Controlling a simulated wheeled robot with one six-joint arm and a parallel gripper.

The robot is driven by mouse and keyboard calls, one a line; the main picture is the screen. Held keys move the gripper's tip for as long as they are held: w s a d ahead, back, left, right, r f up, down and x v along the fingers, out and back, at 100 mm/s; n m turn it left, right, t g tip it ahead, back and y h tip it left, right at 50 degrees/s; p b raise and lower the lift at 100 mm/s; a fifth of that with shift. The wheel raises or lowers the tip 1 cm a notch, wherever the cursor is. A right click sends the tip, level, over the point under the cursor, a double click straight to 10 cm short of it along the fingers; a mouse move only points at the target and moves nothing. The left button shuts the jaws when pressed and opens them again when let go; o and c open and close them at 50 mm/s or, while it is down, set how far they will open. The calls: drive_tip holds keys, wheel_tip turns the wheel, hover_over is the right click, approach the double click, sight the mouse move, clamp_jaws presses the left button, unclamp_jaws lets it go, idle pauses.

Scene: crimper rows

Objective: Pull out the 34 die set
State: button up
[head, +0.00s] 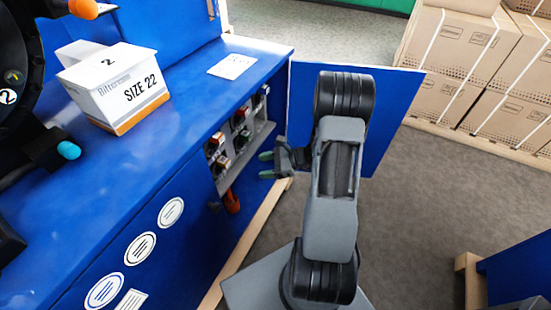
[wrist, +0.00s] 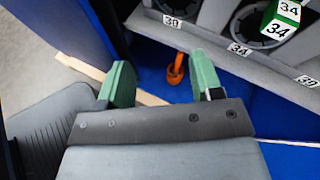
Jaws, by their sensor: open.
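The 34 die set (wrist: 285,15) shows in the wrist view at the upper right. It has a green and white face marked 34 and sits in a grey rack (wrist: 260,62) above a 34 label. Its top is cut off by the frame. My gripper (wrist: 163,76) is open and empty, its green fingertips apart, below and left of that die set. In the head view my gripper (head: 265,165) is beside the rack (head: 246,150) in the open blue cabinet, pointing toward it. Several die sets stand there in two rows, too small to read.
An orange object (wrist: 176,68) hangs below the rack. The open blue door (head: 392,125) stands behind my arm. A SIZE 22 box (head: 115,90) and a card (head: 232,66) lie on the blue bench top (head: 165,150).

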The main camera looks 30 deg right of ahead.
sight(251, 137)
drive_tip(key=w+d+m+t+h, duration=0.2)
drive_tip(key=w+d+m+t, duration=0.4)
drive_tip(key=d+m+t, duration=0.15)
drive_tip(key=shift+b+x, duration=1.1)
drive_tip(key=shift+x, duration=4.7)
clamp_jaws()
